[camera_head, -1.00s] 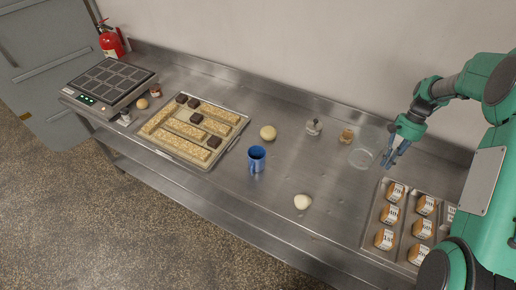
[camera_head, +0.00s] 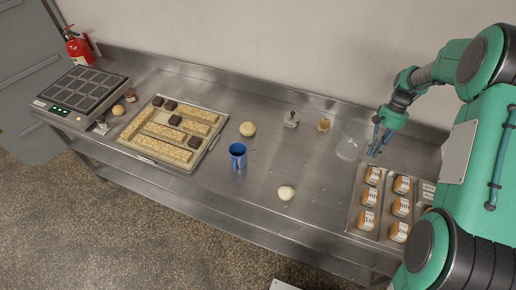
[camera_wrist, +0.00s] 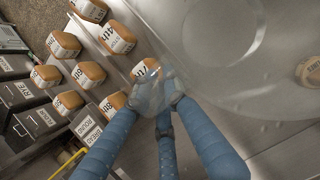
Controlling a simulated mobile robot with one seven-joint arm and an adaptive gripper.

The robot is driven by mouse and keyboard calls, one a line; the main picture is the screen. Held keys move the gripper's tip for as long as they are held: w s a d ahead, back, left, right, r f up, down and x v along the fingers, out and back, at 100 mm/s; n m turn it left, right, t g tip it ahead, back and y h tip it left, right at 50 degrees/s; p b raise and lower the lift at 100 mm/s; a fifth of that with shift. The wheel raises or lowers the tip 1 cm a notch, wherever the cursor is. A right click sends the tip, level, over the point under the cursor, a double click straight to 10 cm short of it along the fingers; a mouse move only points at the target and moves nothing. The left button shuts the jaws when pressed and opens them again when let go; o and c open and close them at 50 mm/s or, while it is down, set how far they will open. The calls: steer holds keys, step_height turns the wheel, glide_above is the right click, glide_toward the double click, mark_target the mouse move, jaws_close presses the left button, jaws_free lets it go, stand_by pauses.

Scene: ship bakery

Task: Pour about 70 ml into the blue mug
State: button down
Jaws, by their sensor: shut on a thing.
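The blue mug (camera_head: 238,160) stands upright on the steel counter, left of centre in the head view. My gripper (camera_head: 374,151) is at the right, well apart from the mug, and is shut on a clear glass vessel (camera_head: 349,149). In the wrist view my gripper's blue fingers (camera_wrist: 165,100) meet at the near part of the glass vessel (camera_wrist: 215,40), which fills the upper right. I cannot tell how much liquid is in it, nor whether it touches the counter.
A tray (camera_head: 350,217) of labelled loaves lies below my gripper. A pastry tray (camera_head: 204,152) lies further left. Bare counter surrounds the mug.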

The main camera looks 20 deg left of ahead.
steer(key=s+a+f+m+t+y+p, duration=0.1)
steer(key=s+a+m+p, duration=0.15)
steer(key=a, duration=1.25)
steer(key=s+a+m+y+p, duration=0.15)
steer(key=a+m, duration=0.25)
steer(key=a, duration=1.1)
steer(key=s+a+f+m+t+y+p, duration=0.1)
steer(key=s+a+m, duration=0.2)
steer(key=a, duration=1.2)
steer(key=s+a+m+t+p, duration=0.1)
steer(key=s+a+m, duration=0.2)
steer(key=s+a, duration=0.35)
steer(key=s+a+m+t+p, duration=0.1)
steer(key=s+a+m+p, duration=0.2)
steer(key=a, duration=0.6)
steer(key=shift+s+a+f+m+t+p, duration=0.6)
steer(key=shift+s+a+m, duration=0.5)
steer(key=shift+s, duration=1.2)
steer(key=shift+s+a+f+m+t+p, duration=0.25)
steer(key=shift+s+a+f+m, duration=0.85)
steer(key=shift+s, duration=1.2)
steer(key=shift+s+a+f+m+t+p, duration=0.4)
steer(key=shift+s+a+m, duration=0.35)
steer(key=shift+s+a, duration=1.1)
steer(key=shift+s+d+f, duration=0.1)
steer(key=shift+s+d, duration=0.35)
steer(key=shift+s, duration=0.1)
steer(key=shift+s+f, duration=0.1)
steer(key=shift+s, duration=0.05)
